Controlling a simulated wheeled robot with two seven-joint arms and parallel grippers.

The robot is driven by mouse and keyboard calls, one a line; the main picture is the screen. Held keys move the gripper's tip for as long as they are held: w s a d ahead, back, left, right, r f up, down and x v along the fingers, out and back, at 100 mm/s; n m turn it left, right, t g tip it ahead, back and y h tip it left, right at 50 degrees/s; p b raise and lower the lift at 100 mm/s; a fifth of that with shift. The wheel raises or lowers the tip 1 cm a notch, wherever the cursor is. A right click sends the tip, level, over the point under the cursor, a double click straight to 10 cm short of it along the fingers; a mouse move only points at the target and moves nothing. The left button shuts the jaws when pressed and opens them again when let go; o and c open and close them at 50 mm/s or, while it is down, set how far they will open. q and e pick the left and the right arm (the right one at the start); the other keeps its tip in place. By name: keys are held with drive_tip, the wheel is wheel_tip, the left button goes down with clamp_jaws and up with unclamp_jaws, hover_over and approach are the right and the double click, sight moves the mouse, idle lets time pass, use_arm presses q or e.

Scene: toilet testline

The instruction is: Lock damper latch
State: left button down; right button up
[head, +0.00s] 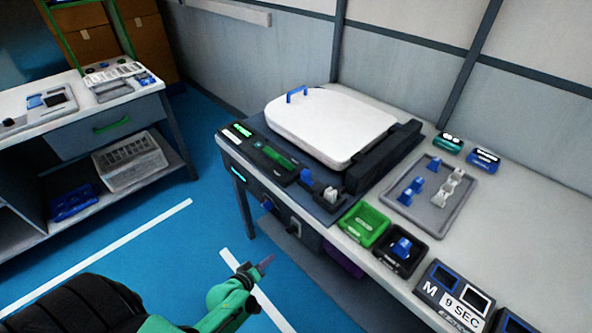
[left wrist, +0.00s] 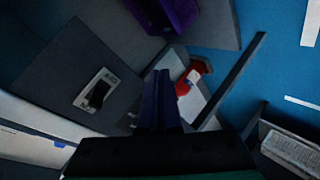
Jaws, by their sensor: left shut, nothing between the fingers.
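A white toilet lid (head: 330,122) lies closed on a dark test fixture (head: 312,195) on the bench. A green bar (head: 277,157) and small blue and grey parts (head: 322,188) sit along its front edge; I cannot tell which part is the damper latch. The bench front carries a blue knob (head: 267,205) and a black switch (head: 294,229); the switch on its light plate also shows in the left wrist view (left wrist: 97,94). My left gripper (head: 266,263) is shut and empty, over the floor in front of the bench and apart from it. Its dark fingers show in the left wrist view (left wrist: 161,98).
A green bin (head: 364,224), a black bin (head: 401,249) and a grey tray (head: 430,192) stand on the bench to the right. A red object (left wrist: 190,80) and a purple bin (left wrist: 178,12) show under the bench. A second workbench (head: 75,108) stands left, with blue floor between.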

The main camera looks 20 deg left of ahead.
use_arm(q)
drive_tip(key=w+r+n+t, duration=0.2)
drive_tip(key=w+r, duration=0.1)
drive_tip(key=r, duration=0.3)
drive_tip(key=w+r+n+t, duration=0.2)
drive_tip(key=w+r, duration=0.1)
drive_tip(key=r, duration=0.4)
drive_tip(key=n+t+p, duration=0.2)
drive_tip(key=n, duration=0.2)
approach(296, 185)
wheel_tip(296, 185, up, 4)
drive_tip(key=shift+w+a, duration=0.1)
drive_tip(key=w, duration=1)
drive_tip(key=shift+d, duration=0.3)
